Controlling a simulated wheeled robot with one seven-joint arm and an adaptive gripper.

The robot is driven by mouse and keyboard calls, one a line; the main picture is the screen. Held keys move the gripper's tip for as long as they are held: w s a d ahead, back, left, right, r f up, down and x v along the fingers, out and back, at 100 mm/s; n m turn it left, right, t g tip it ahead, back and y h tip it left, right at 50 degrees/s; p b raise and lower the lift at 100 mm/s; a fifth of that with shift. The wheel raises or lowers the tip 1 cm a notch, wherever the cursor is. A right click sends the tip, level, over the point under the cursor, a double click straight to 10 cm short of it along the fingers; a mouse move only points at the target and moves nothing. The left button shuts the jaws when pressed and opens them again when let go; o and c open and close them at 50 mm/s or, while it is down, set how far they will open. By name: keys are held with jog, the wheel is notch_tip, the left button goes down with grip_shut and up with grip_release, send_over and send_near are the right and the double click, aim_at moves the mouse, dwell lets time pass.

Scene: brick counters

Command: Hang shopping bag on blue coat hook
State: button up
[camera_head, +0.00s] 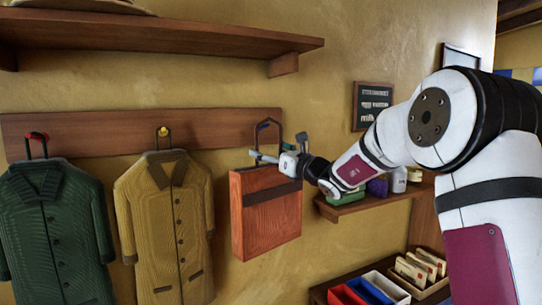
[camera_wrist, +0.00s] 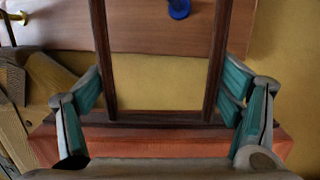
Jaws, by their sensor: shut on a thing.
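The shopping bag (camera_head: 265,215) is a reddish-brown box with a dark band and a stiff dark loop handle (camera_head: 281,133). It hangs upright from my gripper (camera_head: 272,158), just in front of the wall. In the wrist view, my gripper (camera_wrist: 160,108) has its teal-padded fingers on either side of the handle's two uprights, just above the bag's top (camera_wrist: 190,143). The blue coat hook (camera_head: 264,126) is on the wooden rail; in the wrist view the hook (camera_wrist: 179,9) shows between the uprights. The loop's top is outside that view, and I cannot tell whether the handle touches the hook.
The wooden rail (camera_head: 90,134) also holds a green coat (camera_head: 55,230) on a red hook and a tan coat (camera_head: 165,230) on a yellow hook, close left of the bag. A shelf (camera_head: 150,35) juts out above. A small shelf (camera_head: 350,208) stands right of the bag.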

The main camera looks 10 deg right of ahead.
jog(key=shift+w+a+f+b, duration=0.15)
jog(key=shift+w+b, duration=0.2)
jog(key=shift+w, duration=0.25)
jog(key=shift+w+a+r+b, duration=0.1)
jog(key=shift+w+b, duration=0.25)
jog(key=shift+w, duration=0.25)
jog(key=shift+w+a+f+b, duration=0.15)
jog(key=shift+w+f+b, duration=0.3)
jog(key=shift+w+b, duration=0.15)
jog(key=shift+w, duration=0.1)
jog(key=o, duration=1.8)
jog(key=shift+f, duration=0.1)
